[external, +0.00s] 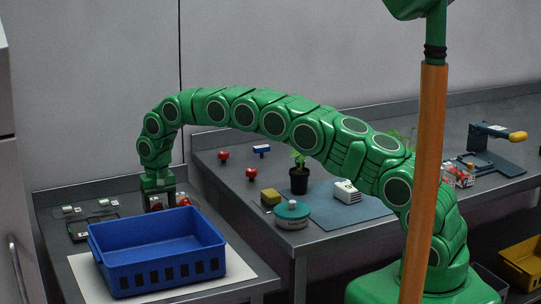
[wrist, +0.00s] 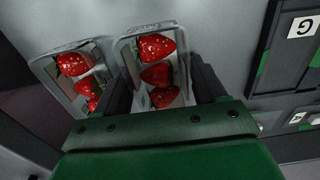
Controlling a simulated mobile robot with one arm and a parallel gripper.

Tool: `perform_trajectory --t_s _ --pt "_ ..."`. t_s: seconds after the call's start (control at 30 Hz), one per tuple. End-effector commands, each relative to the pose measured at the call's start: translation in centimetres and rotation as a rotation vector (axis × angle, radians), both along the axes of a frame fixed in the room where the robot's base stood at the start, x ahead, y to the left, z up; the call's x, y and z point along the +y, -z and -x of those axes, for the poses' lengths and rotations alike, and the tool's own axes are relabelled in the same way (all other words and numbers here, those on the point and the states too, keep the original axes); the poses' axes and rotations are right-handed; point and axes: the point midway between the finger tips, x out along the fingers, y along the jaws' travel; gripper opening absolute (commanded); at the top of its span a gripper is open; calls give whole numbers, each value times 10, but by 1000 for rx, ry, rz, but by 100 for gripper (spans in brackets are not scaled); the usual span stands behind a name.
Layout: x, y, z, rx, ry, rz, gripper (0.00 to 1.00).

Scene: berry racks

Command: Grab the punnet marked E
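Two clear punnets of strawberries lie side by side in the wrist view: a middle punnet (wrist: 128,46) and a left punnet (wrist: 49,70). I cannot read a letter on either, so I cannot tell which is E. My gripper (wrist: 162,88) points at the middle punnet, with one dark finger on each side of its near end. Its fingers are apart; I cannot tell whether they touch the walls. In the external view, my gripper (external: 158,205) is low behind the blue crate, which hides most of the punnets. Red berries (external: 184,201) show beside it.
A blue crate (external: 160,261) stands on a white mat (external: 243,268) in front of my gripper. A dark rack (wrist: 262,72) with a G-like label (wrist: 303,26) is at the right of the wrist view. A second bench holds a plant (external: 299,178) and a teal round tin (external: 292,214).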

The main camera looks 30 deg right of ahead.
Motion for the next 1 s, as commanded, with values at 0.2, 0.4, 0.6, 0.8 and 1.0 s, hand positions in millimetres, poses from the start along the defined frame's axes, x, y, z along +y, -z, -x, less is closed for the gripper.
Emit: perform_trajectory --t_s 0.2,0.4,0.6,0.8,1.0 --pt "0 0 0 1 0 0 36" --pt "0 0 0 1 0 1 33" --pt "0 -6 0 0 0 0 33" --pt "0 -24 1 2 0 1 33" --pt "-3 -37 5 2 0 1 33"
